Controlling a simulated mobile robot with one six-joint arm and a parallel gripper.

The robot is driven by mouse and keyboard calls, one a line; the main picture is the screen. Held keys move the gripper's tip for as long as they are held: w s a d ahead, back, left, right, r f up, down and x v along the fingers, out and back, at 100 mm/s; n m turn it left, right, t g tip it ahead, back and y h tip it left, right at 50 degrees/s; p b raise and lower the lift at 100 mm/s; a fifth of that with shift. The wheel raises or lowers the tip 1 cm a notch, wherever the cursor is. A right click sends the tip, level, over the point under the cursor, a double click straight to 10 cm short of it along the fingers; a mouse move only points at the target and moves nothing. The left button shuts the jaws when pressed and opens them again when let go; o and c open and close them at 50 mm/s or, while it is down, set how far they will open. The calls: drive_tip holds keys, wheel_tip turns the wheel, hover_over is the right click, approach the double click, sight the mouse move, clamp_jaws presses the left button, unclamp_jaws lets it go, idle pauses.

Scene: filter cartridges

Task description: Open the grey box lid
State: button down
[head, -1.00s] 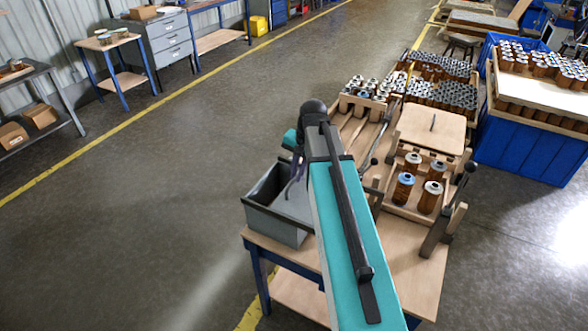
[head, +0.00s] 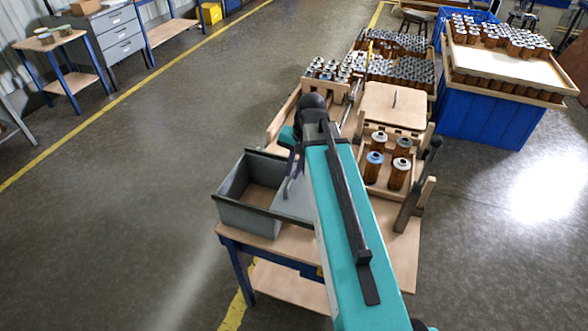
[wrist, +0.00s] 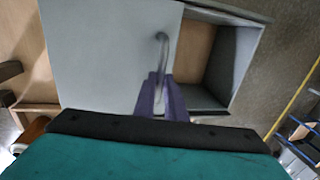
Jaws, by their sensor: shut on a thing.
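The grey box (head: 247,217) stands at the left end of the wooden workbench. Its flat grey lid (wrist: 100,50) is slid partly to the right in the head view, so the left part of the box is uncovered and a tan floor (wrist: 197,55) shows inside. A thin curved handle (wrist: 162,50) stands on the lid. My gripper (wrist: 160,98), with purple fingers, is shut on the handle. In the head view my gripper (head: 293,178) is above the lid, and my arm hides the lid's right part.
To the right of my arm, several brown cartridges (head: 375,165) stand in a wooden holder beside a wooden board with a small handle (head: 395,105). A dark lever (head: 420,185) rises nearby. Trays of many cartridges (head: 400,70) stand behind. Open floor lies left of the bench.

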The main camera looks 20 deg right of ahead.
drive_tip(key=c, duration=1.8)
unclamp_jaws()
drive_tip(key=shift+w+a, duration=0.1)
drive_tip(key=shift+r, duration=0.2)
drive_tip(key=shift+s+d+r+p, duration=0.35)
drive_tip(key=shift+r+p, duration=0.65)
drive_tip(key=shift+r, duration=1.2)
drive_tip(key=shift+s+d+r+p, duration=0.3)
drive_tip(key=shift+r+p, duration=0.75)
drive_tip(key=shift+r, duration=1.1)
drive_tip(key=shift+s+d+r+p, duration=0.35)
drive_tip(key=shift+r+p, duration=0.65)
drive_tip(key=shift+r, duration=1.2)
